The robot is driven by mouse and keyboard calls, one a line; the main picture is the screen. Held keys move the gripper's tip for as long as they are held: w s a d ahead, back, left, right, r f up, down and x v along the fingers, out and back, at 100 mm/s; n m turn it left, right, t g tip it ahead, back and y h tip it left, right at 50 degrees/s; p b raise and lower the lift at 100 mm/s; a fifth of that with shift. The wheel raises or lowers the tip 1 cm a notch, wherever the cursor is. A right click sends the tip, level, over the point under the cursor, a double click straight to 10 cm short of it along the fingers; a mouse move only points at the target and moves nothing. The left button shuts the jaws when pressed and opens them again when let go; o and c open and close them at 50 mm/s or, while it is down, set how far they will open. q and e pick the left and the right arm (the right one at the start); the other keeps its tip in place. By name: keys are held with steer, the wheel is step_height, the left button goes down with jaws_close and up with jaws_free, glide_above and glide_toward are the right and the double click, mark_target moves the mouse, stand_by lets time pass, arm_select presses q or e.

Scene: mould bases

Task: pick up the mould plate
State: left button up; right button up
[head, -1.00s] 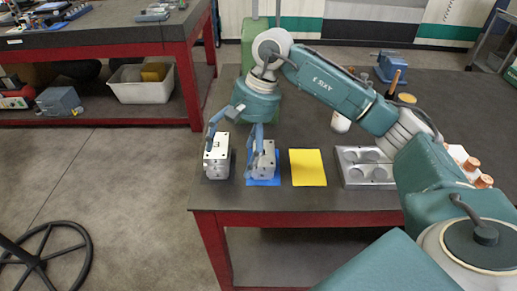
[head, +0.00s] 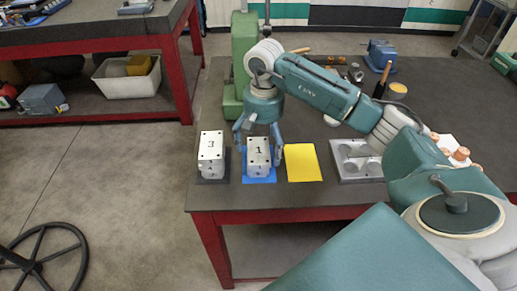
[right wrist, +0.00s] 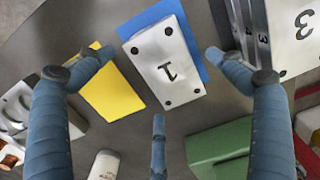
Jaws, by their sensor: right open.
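My left gripper is not in view.
A yellow mat (head: 301,162) lies bare right of the blue one. A silver tray with round recesses (head: 357,160) is further right. A green machine part (head: 243,60) stands behind my gripper. The red-framed table (head: 300,214) ends just in front of the blocks.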

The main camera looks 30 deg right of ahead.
steer(key=shift+f, duration=0.85)
steer(key=shift+r, duration=0.1)
steer(key=c, duration=1.8)
